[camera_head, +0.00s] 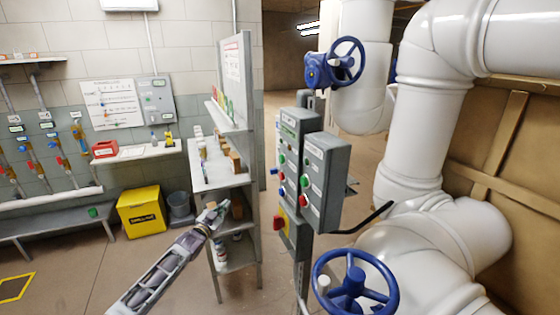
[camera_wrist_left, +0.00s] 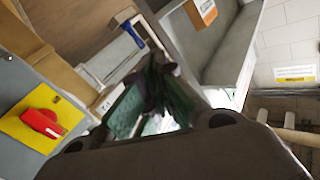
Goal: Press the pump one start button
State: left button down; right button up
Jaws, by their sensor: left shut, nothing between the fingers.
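Grey control boxes with coloured buttons hang on a post in the middle of the head view. The labels are too small to read, so I cannot tell which is the pump one start button. My left gripper (camera_head: 217,213) is shut and empty, left of the boxes and lower, in front of the shelf unit. Its fingers also show in the left wrist view (camera_wrist_left: 158,80). My right gripper is not in view.
A lower box has a red switch on a yellow plate (camera_wrist_left: 42,122). The shelf unit (camera_head: 230,180) stands close behind my left gripper. White pipes (camera_head: 410,130) and a blue handwheel (camera_head: 355,284) fill the right side.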

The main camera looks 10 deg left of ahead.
aim_at(282, 159)
pick_arm(q)
jog(key=s+d+r+t+h, duration=0.1)
jog(key=d+r, duration=0.3)
jog(key=r, duration=0.4)
jog(key=s+d+r+t+h, duration=0.2)
jog(key=s+d+r+h, duration=0.2)
jog(key=r, duration=0.4)
jog(key=s+d+r+t+h, duration=0.2)
jog(key=d+r+h, duration=0.1)
jog(key=r, duration=0.5)
jog(key=shift+s+d+r, duration=0.15)
jog(key=shift+s+d, duration=0.2)
jog(key=shift+d, duration=0.3)
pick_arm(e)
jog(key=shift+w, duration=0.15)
pick_arm(q)
jog(key=shift+w+d, duration=0.1)
jog(key=w+d+b, duration=0.1)
jog(key=w+d, duration=0.3)
jog(key=d, duration=0.3)
jog(key=shift+w+b, duration=0.3)
jog(key=shift+w, duration=0.1)
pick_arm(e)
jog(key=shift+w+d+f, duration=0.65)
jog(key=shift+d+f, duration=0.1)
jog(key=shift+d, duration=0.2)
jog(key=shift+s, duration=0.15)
